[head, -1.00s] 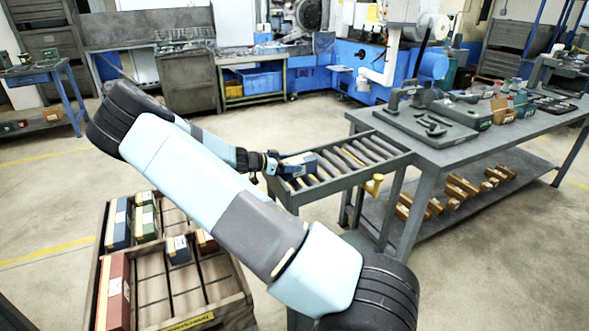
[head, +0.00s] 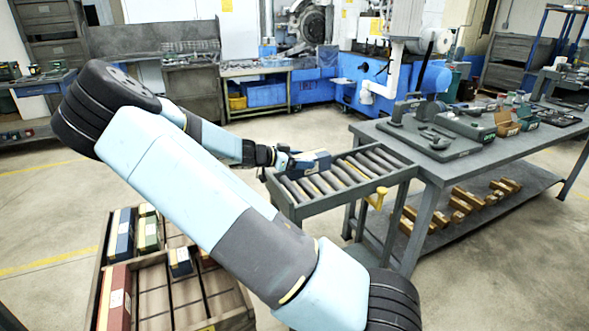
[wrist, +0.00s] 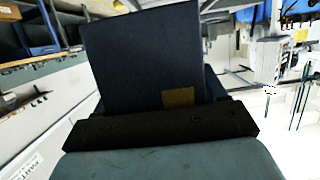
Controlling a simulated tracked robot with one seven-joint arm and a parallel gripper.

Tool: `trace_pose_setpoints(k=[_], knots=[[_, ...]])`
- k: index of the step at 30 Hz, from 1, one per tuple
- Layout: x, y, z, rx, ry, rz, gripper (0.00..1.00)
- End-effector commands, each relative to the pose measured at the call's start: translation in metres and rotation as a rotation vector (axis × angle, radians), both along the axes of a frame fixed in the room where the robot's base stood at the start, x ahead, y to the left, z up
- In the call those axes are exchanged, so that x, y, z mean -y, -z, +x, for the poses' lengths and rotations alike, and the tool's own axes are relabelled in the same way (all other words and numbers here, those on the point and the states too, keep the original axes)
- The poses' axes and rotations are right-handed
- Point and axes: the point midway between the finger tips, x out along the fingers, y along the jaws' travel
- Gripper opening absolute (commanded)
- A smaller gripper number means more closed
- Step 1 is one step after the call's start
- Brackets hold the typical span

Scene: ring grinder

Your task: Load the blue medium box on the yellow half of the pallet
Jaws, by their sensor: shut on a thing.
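My gripper (head: 290,161) is shut on a dark blue box (head: 314,161), just above the left end of the roller conveyor (head: 283,208). In the wrist view the blue box (wrist: 140,60) stands up from the dark jaws (wrist: 160,126), slightly tilted, with a small brown patch on its face. A wooden pallet with compartments (head: 102,262) is at the lower left of the head view, partly hidden by my arm. It holds blue, green and red boxes, with some compartments bare. Its yellow half cannot be made out.
A grey workbench (head: 440,168) with tools stands to the right of the conveyor, with several golden blocks on its lower shelf. A yellow handle (head: 377,198) sticks out from the conveyor's side. Blue machines and cabinets line the back. Open floor lies between them and the pallet.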

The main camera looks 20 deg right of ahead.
Motion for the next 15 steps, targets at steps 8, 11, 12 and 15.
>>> trace_pose_setpoints(k=[8,11,12,15], knots=[[0.001,-0.022,-0.055,-0.002,0.0,-0.001,0.13],[0.002,-0.028,-0.067,-0.002,0.002,-0.002,0.13],[0.002,-0.03,-0.071,-0.001,0.001,-0.001,0.13],[0.003,-0.033,-0.078,-0.001,0.002,-0.001,0.13]])
